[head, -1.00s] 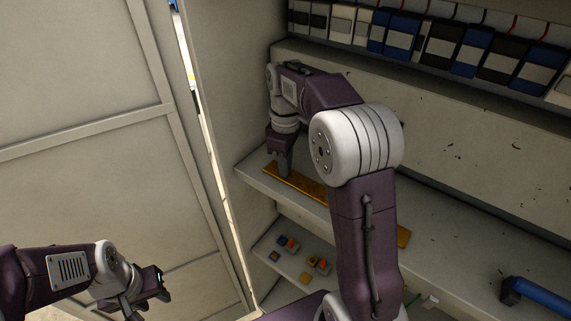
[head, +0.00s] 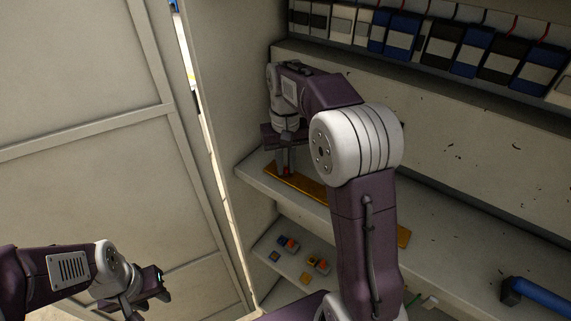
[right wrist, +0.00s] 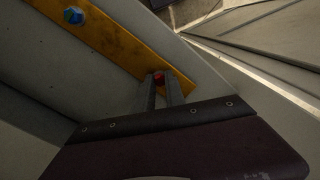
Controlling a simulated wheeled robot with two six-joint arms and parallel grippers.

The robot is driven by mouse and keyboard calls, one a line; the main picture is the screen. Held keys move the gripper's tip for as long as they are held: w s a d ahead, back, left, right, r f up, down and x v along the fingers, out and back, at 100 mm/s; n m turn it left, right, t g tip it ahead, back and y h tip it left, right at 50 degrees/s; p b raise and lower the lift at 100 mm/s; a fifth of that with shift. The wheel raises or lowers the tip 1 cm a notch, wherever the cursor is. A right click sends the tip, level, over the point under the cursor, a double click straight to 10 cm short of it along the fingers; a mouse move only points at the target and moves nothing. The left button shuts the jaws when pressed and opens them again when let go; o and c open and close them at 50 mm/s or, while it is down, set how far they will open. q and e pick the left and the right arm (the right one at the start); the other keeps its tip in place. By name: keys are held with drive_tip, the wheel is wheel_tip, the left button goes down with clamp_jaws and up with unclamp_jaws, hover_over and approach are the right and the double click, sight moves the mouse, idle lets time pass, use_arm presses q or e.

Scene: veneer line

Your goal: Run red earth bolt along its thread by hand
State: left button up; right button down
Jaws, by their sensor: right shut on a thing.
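The red earth bolt (right wrist: 158,77) stands at one end of a yellow-orange bar in the right wrist view. A bit of its red also shows in the head view, by the fingertips. My right gripper (right wrist: 160,88) is shut on the bolt's head, one finger on each side; in the head view it points down at the bar (head: 313,188). The bolt's thread is hidden. My left gripper (head: 146,291) hangs at the lower left of the head view, away from the bar; its jaw opening is not clear.
A blue bolt (right wrist: 73,15) sits further along the bar. A lower shelf (head: 283,282) holds small coloured switches. Blue, black and white modules (head: 470,50) line the top. A blue bar (head: 540,298) is at the right. A cabinet wall (head: 225,110) stands close left of my right gripper.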

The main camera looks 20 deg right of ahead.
drive_tip(key=m, duration=1.2)
drive_tip(key=shift+m, duration=0.4)
drive_tip(key=m, duration=1.2)
drive_tip(key=shift+m, duration=0.4)
drive_tip(key=c, duration=1.4)
unclamp_jaws()
drive_tip(key=shift+r, duration=0.1)
